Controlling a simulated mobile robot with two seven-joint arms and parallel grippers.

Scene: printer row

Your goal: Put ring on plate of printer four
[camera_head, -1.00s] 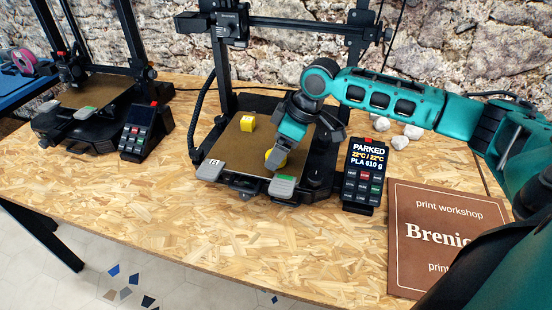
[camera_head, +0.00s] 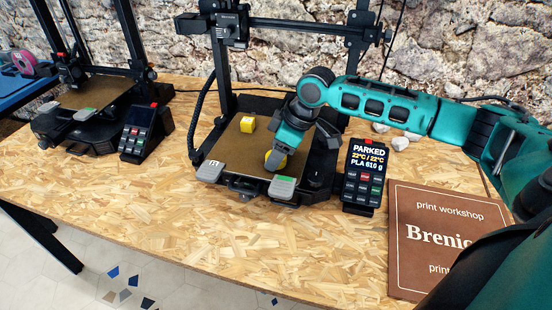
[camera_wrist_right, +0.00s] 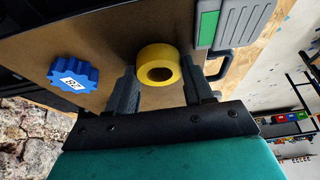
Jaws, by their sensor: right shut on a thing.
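My right gripper (camera_head: 277,161) is low over the front right part of the brown plate (camera_head: 229,152) of the middle printer. It is shut on a yellow ring, mostly hidden behind the fingers in the head view. In the right wrist view the yellow ring (camera_wrist_right: 160,53) sits between the two fingers, its hole facing the camera. I cannot tell whether the ring touches the plate. My left gripper is not in view.
A yellow block (camera_head: 248,124) stands on the same plate. A blue gear-shaped piece (camera_wrist_right: 74,73) shows in the wrist view. A control box reading PARKED (camera_head: 364,176) stands right of the printer, a brown sign (camera_head: 420,260) beyond it. Another printer (camera_head: 85,105) is at left.

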